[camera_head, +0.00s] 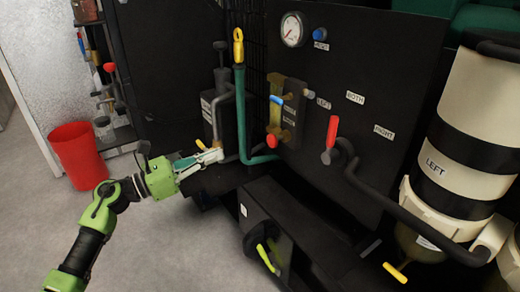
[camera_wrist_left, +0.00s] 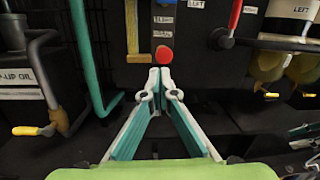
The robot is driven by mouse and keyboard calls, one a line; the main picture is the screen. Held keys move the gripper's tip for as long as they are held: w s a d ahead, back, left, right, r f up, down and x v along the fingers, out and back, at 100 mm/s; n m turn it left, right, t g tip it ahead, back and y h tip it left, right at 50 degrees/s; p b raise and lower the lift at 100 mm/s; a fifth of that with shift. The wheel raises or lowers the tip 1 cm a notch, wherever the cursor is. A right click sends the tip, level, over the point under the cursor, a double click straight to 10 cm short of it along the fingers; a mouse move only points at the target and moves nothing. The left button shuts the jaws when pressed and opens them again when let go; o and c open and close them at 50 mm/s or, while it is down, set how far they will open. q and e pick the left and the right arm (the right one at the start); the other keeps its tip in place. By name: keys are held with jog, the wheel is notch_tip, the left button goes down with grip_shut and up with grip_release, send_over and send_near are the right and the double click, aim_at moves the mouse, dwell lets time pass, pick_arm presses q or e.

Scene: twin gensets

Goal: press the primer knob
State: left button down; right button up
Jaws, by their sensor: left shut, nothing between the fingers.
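A round red knob (camera_head: 271,141) sits on the black panel (camera_head: 370,75), beside the brass-coloured block at the teal pipe. In the left wrist view the red knob (camera_wrist_left: 164,54) lies straight ahead, just above my fingertips in the picture. The small labels above it are too small to read, so I cannot confirm it is the primer knob. My left gripper (camera_head: 217,155) is shut and empty, pointing toward the panel, left of the knob in the head view. The left wrist view shows its fingertips (camera_wrist_left: 160,73) together, with no visible contact on the knob.
A teal pipe (camera_head: 241,110) with a yellow handle runs near the gripper. A red-handled lever (camera_head: 332,132), a gauge (camera_head: 292,30) and a blue knob (camera_head: 319,33) are on the panel. A white filter canister (camera_head: 472,100) stands right. A red bin (camera_head: 78,155) stands left.

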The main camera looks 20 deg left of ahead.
aim_at(270, 142)
pick_arm(q)
jog(key=shift+s+a+f+m+g, duration=0.25)
jog(key=shift+f+m+g, duration=0.15)
jog(key=shift+m+g, duration=0.4)
pick_arm(e)
jog(key=shift+w+r, duration=0.15)
pick_arm(q)
jog(key=x, duration=1.3)
jog(key=shift+r, duration=0.15)
jog(key=shift+w+d, duration=0.4)
pick_arm(e)
jog(key=shift+w+a+r+t, duration=0.2)
jog(key=shift+w+r+t, duration=0.1)
jog(key=shift+w, duration=0.2)
jog(key=shift+w+a+r+t, duration=0.15)
jog(key=shift+w+r+t, duration=0.15)
jog(key=shift+w, duration=0.15)
